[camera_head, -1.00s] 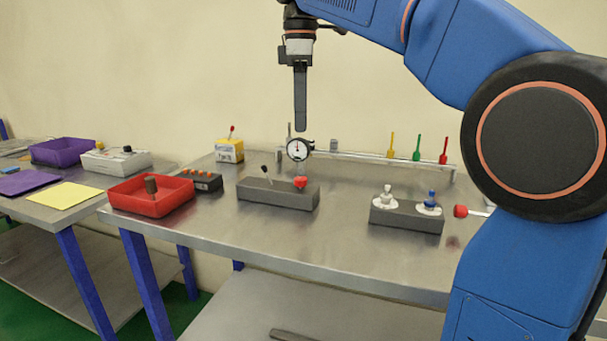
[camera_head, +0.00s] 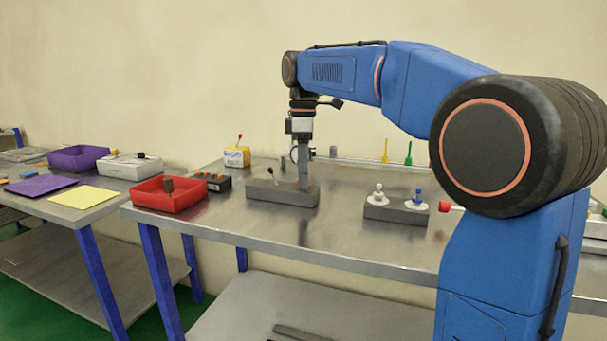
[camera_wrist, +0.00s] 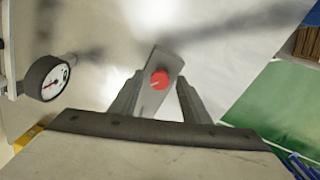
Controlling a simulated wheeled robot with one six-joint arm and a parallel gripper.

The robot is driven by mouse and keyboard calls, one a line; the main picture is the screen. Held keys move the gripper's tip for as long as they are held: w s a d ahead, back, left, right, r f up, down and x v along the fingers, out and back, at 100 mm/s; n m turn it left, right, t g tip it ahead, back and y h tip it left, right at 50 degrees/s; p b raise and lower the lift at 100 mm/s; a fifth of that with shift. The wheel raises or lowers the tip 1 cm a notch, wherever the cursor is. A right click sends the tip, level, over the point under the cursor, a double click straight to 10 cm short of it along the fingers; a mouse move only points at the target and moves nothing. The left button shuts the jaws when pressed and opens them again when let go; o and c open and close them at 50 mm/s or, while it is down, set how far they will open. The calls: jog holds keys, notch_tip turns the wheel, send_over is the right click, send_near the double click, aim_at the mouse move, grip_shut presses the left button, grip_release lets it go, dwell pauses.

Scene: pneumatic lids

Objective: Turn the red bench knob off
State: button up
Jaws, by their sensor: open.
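The red knob (camera_wrist: 159,79) sits on one end of a grey block (camera_wrist: 165,64); a pale line marks its face. In the head view the grey block (camera_head: 270,193) stands on the bench, with a small black-tipped lever at its left part, and my gripper hides the knob there. My gripper (camera_head: 303,187) points straight down over the block's right end. In the wrist view my gripper (camera_wrist: 160,92) is open, with one finger to each side of the knob. I cannot tell whether the fingers reach down around it or touch it.
A dial gauge (camera_wrist: 47,78) stands close by. A red tray (camera_head: 150,200) and a dark block with orange buttons (camera_head: 214,182) are left. A grey block with white and blue valves (camera_head: 395,212) and another red knob (camera_head: 444,206) are right. The bench front is clear.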

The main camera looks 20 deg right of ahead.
jog(key=c, duration=1.1)
jog(key=shift+o, duration=0.2)
jog(key=shift+m, duration=0.3)
jog(key=m, duration=1.3)
jog(key=shift+a, duration=0.1)
jog(key=shift+m, duration=2.1)
